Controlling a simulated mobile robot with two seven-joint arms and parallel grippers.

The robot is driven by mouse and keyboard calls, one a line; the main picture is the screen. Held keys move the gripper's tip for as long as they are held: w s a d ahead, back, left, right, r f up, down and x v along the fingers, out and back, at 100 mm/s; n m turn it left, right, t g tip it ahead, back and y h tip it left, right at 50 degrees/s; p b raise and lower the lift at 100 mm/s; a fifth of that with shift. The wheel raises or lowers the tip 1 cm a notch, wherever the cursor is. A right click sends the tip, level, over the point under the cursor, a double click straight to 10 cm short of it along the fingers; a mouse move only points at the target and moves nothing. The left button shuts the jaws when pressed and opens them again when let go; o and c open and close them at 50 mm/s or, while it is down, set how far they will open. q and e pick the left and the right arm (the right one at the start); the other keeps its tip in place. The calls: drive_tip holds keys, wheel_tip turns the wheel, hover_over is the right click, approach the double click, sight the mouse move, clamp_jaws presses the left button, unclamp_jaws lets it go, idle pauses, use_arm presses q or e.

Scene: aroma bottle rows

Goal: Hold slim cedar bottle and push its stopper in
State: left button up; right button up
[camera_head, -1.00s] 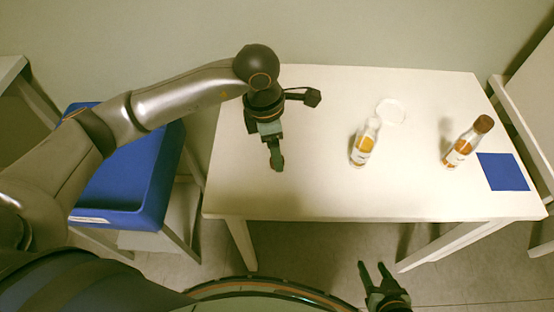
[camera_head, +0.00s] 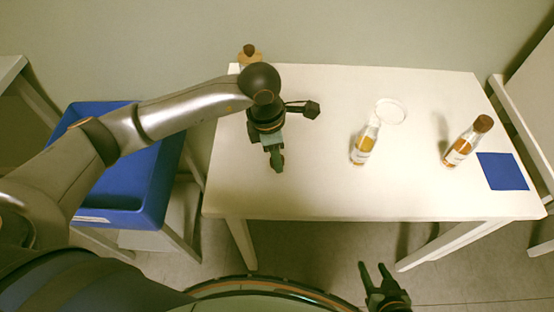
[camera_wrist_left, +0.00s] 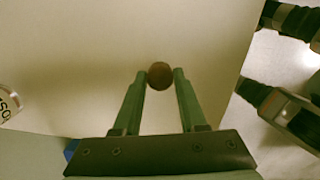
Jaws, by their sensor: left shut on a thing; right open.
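My left gripper (camera_head: 277,170) is shut on a small round brown stopper (camera_wrist_left: 160,75), which shows between its fingertips in the left wrist view. It is over the left part of the table, apart from the bottles. A slim bottle with amber contents (camera_head: 362,148) and a pale, bare-looking neck stands mid-table. Another amber bottle with a brown stopper (camera_head: 460,147) stands to the right. A brown-topped bottle (camera_head: 249,52) shows at the back left, mostly hidden by my arm. I cannot tell which is cedar. My right gripper (camera_head: 374,272) is open and empty, in front of the table.
A white ring-shaped outline (camera_head: 391,111) lies behind the middle bottle. A blue square mat (camera_head: 503,171) lies by the right bottle. A blue crate (camera_head: 150,215) is left of the table (camera_head: 310,195). The table's front middle is clear.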

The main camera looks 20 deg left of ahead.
use_arm(q)
clamp_jaws()
drive_tip(key=shift+r, duration=0.1)
drive_tip(key=shift+r, duration=0.55)
drive_tip(key=s+d+r, duration=0.2)
drive_tip(key=s+r, duration=0.4)
drive_tip(key=s+d+r, duration=0.3)
drive_tip(key=s+r, duration=0.2)
drive_tip(key=s, duration=0.2)
drive_tip(key=shift+d+r, duration=0.3)
drive_tip(key=shift+r, duration=0.1)
